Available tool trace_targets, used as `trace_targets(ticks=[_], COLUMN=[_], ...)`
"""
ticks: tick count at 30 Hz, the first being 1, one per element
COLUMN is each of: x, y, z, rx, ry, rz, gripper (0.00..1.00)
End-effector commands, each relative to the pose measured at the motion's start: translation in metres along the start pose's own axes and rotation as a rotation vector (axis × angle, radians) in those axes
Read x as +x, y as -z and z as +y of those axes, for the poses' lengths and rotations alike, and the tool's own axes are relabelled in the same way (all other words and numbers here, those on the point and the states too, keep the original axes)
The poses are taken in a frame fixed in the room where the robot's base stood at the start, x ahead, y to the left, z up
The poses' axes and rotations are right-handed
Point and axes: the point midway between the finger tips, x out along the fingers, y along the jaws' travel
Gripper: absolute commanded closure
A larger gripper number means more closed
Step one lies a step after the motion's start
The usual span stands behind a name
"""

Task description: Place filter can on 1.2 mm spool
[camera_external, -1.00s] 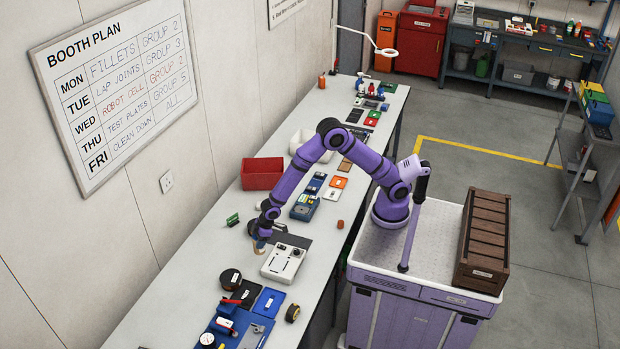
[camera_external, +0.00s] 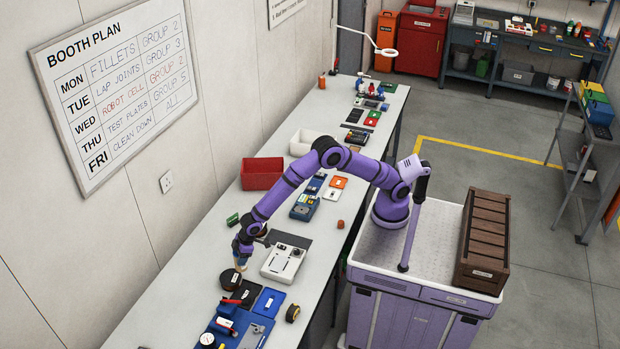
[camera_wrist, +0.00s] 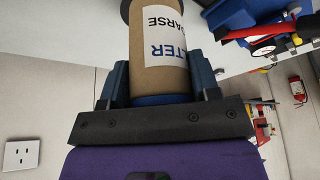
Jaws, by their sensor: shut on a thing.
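The filter can is a tan cylinder with a white label that reads in part "TER" and "ARSE"; it fills the middle of the wrist view (camera_wrist: 160,78). My gripper (camera_wrist: 159,82) is shut on it, with one blue finger on each side. In the external view my gripper (camera_external: 240,262) holds the can just above and beside a round black spool (camera_external: 230,281) on the bench; contact between them cannot be told. A dark edge shows past the can's far end in the wrist view, mostly hidden by the can. The spool's size marking is not readable.
A white and grey box (camera_external: 283,262) stands right of my gripper. Blue trays (camera_external: 269,302) with tools, a gauge (camera_external: 207,340) and a black and yellow roll (camera_external: 292,313) lie nearer. A green item (camera_external: 233,219) and a red bin (camera_external: 262,174) are farther back. The wall is at left.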

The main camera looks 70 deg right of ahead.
Motion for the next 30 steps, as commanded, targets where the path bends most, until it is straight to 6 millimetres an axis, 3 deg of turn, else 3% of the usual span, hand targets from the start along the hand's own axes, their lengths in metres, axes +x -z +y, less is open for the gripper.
trace_targets(ticks=[6,11,16,22,30], x=[0.02,0.025,0.033,0.056,0.058], y=[0.035,0.046,0.044,0.035,0.034], z=[0.009,0.011,0.011,0.011,0.011], rx=[-0.001,0.0,-0.001,0.0,0.0], ry=[0.0,0.0,0.0,0.0,0.0], rz=[0.001,0.001,-0.002,-0.002,0.001], gripper=[0.69,0.69,0.69,0.69,0.69])
